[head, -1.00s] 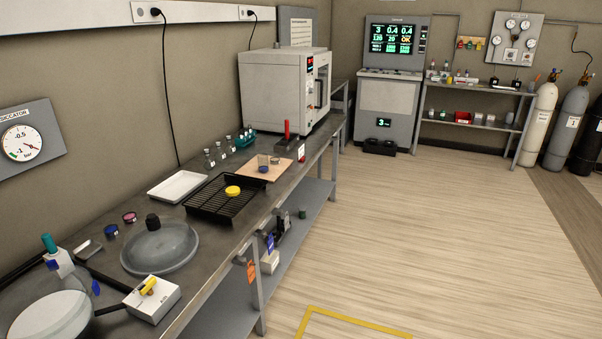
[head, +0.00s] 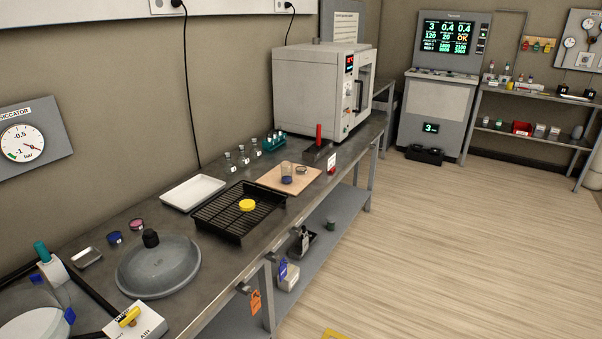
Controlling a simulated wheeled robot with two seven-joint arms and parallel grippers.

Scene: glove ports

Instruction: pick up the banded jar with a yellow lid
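A yellow round lid (head: 247,205) lies on the black slatted rack (head: 215,217) on the bench. I cannot make out a banded jar under it; it looks flat. A clear glass jar (head: 287,172) with dark blue at its bottom stands on a tan board (head: 268,180) behind the rack, and a small glass dish (head: 301,170) is beside it. No band or yellow lid shows on that jar. Neither of my grippers is in view.
A domed grey lid (head: 158,268) with a black knob, a white tray (head: 193,192) and small bottles (head: 243,155) share the bench. A white box with a yellow handle (head: 130,316) is near the front. An oven (head: 312,88) stands farther back. The floor at right is clear.

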